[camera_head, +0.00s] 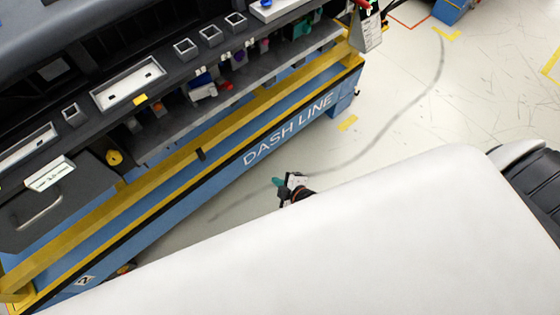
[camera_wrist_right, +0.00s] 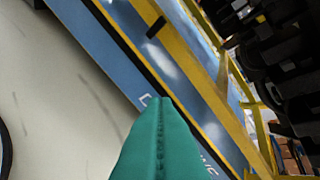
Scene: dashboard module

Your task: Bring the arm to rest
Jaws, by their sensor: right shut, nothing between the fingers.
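My right gripper (camera_head: 279,182) shows in the head view as small teal fingertips on a dark and white wrist, low beside the blue and yellow dash line stand (camera_head: 230,160). In the right wrist view its teal fingers (camera_wrist_right: 162,105) are pressed together with nothing between them. They point toward the blue side of the stand (camera_wrist_right: 100,35); the gap to it cannot be told exactly. Most of the right arm is hidden behind my white body in the head view. My left gripper is in neither view.
The dark dashboard module (camera_head: 175,100) sits on the stand, with square openings and several small coloured parts under its edge. A white label box (camera_head: 49,173) is at the left. Open pale floor (camera_head: 400,120) lies to the right of the stand, with yellow tape marks.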

